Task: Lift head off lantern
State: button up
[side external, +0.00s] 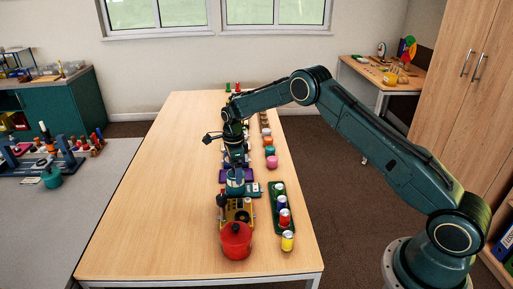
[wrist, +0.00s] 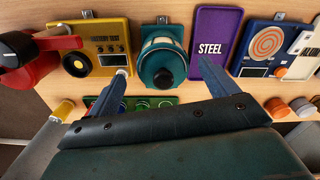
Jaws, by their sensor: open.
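The lantern (wrist: 163,62) is a teal, rounded body with a pale band and a dark round knob, beside a teal base plate. It lies in the upper middle of the wrist view. In the side view the lantern (side external: 235,187) stands on the wooden table, directly below my gripper (side external: 235,165). In the wrist view my gripper (wrist: 151,68) is open, with one finger to each side of the lantern and nothing held between them. I cannot tell whether either finger touches it. The seam between head and body is not clear.
A red pot (side external: 236,241) and a yellow box (wrist: 103,47) are left of the lantern in the wrist view. A purple tray marked STEEL (wrist: 214,20) lies close on its right. A green tray (side external: 275,205) with several cans is alongside. The table's left half is clear.

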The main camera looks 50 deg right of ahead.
jog(key=shift+w+d+f, duration=0.1)
jog(key=shift+f, duration=1.75)
jog(key=c, duration=1.1)
